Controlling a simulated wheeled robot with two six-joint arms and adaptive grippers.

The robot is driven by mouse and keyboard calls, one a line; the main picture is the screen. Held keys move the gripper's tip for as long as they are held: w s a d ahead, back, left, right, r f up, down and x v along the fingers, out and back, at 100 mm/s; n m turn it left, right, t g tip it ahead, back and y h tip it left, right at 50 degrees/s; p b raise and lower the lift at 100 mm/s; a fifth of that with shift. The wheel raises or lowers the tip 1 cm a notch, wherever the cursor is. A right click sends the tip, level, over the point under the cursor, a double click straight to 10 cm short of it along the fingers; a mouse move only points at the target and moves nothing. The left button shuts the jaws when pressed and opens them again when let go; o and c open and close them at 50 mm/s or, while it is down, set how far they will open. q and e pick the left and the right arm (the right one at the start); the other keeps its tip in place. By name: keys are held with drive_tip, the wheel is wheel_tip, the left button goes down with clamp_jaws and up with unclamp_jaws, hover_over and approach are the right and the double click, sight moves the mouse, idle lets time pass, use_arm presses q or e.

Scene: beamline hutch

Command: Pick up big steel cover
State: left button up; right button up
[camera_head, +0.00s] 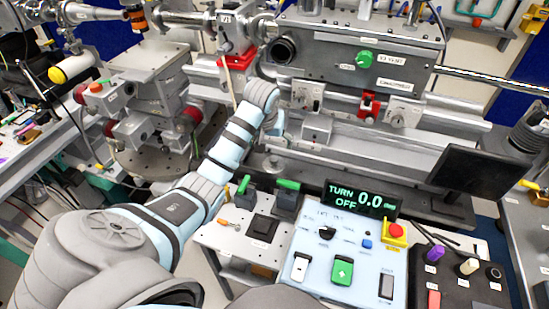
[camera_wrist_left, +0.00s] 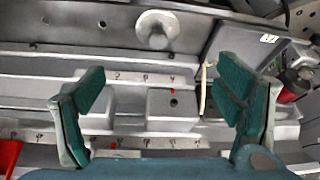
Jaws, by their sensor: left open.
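A round steel piece with a knob in its middle, which looks like the steel cover (camera_head: 273,164), lies flat on the grey surface in front of the rail bench. It also shows at the top of the left wrist view (camera_wrist_left: 157,30). My left gripper (camera_head: 277,124) is at the rail behind the cover, partly hidden by its own wrist. My right gripper does not show.
The rail bench (camera_head: 410,160) carries a steel block (camera_head: 317,130) and a red clamp (camera_head: 368,106). Green-handled parts (camera_head: 288,185) stand on the white table close to my forearm. A control panel (camera_head: 325,258) and a black monitor (camera_head: 478,178) are at the right.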

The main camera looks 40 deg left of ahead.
sight(274, 159)
use_arm(q)
drive_tip(key=b+x, duration=0.3)
drive_tip(key=x, duration=1)
drive_tip(key=shift+w+d+f+b, duration=0.1)
drive_tip(key=shift+w+f+b, duration=0.15)
drive_tip(key=shift+b, duration=0.15)
drive_tip(key=shift+r, duration=0.1)
drive_tip(key=c, duration=0.3)
drive_tip(key=shift+s, duration=0.1)
clamp_jaws()
